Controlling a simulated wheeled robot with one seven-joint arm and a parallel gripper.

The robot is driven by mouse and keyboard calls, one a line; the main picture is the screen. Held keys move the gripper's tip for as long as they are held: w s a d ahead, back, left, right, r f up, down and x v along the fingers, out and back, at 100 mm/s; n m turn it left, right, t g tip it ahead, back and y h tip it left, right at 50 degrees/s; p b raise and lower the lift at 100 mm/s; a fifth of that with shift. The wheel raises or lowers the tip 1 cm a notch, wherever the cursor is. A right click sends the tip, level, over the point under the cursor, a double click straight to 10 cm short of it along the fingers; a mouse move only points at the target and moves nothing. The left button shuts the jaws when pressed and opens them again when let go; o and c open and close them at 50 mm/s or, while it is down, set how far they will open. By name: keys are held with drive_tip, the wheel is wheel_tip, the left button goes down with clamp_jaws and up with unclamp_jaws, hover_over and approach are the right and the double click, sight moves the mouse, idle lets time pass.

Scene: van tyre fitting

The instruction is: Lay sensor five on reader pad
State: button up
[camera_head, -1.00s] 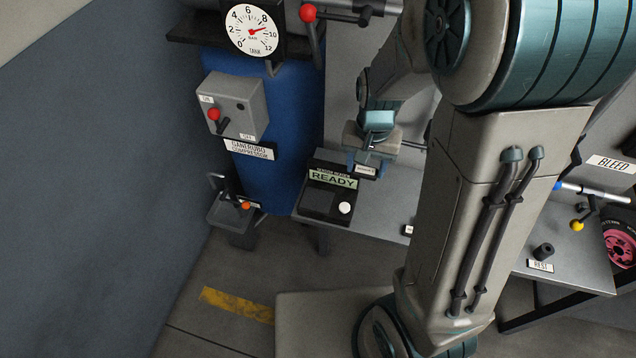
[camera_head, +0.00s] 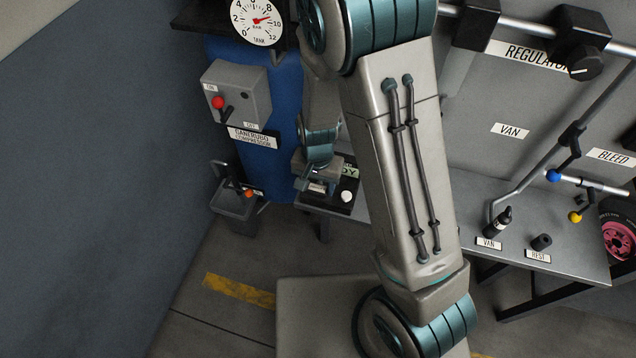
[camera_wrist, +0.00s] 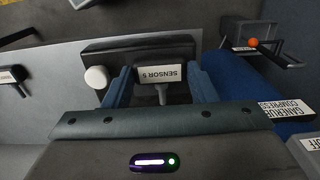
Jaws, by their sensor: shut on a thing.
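Sensor five (camera_wrist: 166,74) shows in the wrist view with its white "SENSOR 5" label and a short grey stem. It sits between the two blue fingers of my gripper (camera_wrist: 160,88), which is shut on it. In the head view my gripper (camera_head: 316,190) is over the left part of the dark reader (camera_head: 345,184), and the sensor shows only as a small pale patch. The reader also shows in the wrist view (camera_wrist: 120,50), behind and below the sensor. The pad is largely hidden, and I cannot tell whether the sensor touches it.
A white round button (camera_head: 347,196) is on the reader's right side. The blue compressor (camera_head: 285,95) with its switch box (camera_head: 236,94) stands behind and left. The grey bench (camera_head: 460,205) runs right, with a black-tipped hose end (camera_head: 498,220) and a dark peg (camera_head: 541,242).

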sight(318, 187)
drive_tip(key=shift+f, duration=0.25)
drive_tip(key=shift+f, duration=0.15)
drive_tip(key=o, duration=1)
drive_tip(key=shift+c, duration=0.2)
wheel_tip(318, 187, up, 13)
drive_tip(key=s+d+r+n+t, duration=0.3)
drive_tip(key=s+d+r+n, duration=0.1)
drive_tip(key=s+d+r, duration=0.7)
drive_tip(key=shift+s+d+r, duration=0.2)
drive_tip(key=shift+d+r, duration=0.6)
drive_tip(key=shift+r, duration=0.05)
